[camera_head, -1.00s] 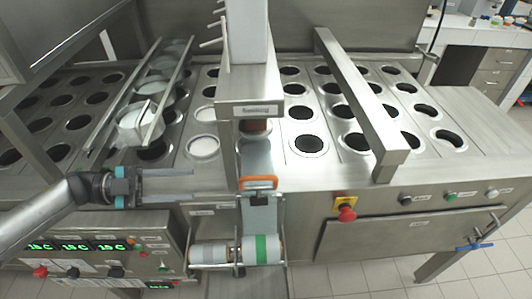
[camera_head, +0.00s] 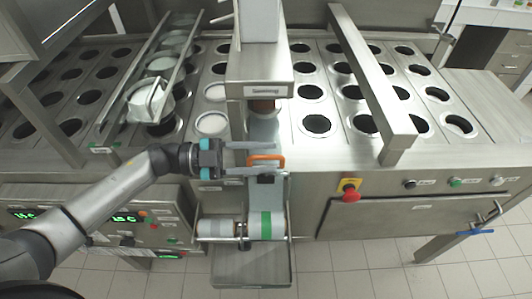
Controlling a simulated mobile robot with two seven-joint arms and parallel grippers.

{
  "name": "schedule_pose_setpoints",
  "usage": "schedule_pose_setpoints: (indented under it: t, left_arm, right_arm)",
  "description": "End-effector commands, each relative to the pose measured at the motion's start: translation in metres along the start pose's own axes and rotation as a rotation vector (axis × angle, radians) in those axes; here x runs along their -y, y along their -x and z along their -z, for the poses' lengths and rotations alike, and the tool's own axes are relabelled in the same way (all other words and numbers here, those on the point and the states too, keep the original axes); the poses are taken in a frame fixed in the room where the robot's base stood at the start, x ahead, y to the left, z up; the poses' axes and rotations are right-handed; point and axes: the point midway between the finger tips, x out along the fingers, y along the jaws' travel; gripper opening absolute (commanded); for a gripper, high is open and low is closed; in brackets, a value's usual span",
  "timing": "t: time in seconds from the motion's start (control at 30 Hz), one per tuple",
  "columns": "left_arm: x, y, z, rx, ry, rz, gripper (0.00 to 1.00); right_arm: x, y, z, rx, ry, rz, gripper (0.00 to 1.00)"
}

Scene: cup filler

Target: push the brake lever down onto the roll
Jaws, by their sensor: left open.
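The brake lever stands up in front of the sealing column, with an orange handle (camera_head: 267,157) at its top and a black block just below it. The roll (camera_head: 262,227), pale with a green band, lies across its holder below the lever, apart from the handle. My left gripper (camera_head: 262,160) comes in from the left, open, its two fingers reaching to the orange handle, one above and one below it in the picture. I cannot tell whether they touch it. My right gripper is not in view.
The steel sealing column (camera_head: 260,83) rises right behind the lever. A red stop button (camera_head: 350,192) sits to the right on the front panel. A steel tray (camera_head: 250,268) hangs below the roll. Rows of cup holes fill the table behind.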

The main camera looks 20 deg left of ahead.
Motion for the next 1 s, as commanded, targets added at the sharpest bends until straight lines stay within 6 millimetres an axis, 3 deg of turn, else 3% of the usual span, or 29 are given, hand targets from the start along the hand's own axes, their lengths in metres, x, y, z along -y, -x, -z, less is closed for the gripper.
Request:
schedule_pose_setpoints:
  t: [0.4, 0.8, 1.0]
  left_arm:
    - [-0.0003, -0.0096, -0.0001, 0.001, 0.001, 0.000, 0.45]
    - [0.0001, -0.0092, -0.0001, 0.001, 0.000, 0.000, 0.00]
    - [0.0003, -0.0092, 0.0000, 0.001, -0.001, 0.001, 0.00]
  right_arm:
    - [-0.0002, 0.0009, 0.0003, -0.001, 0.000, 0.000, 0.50]
    - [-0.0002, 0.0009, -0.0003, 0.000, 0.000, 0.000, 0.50]
    - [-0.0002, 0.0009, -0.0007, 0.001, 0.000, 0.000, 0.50]
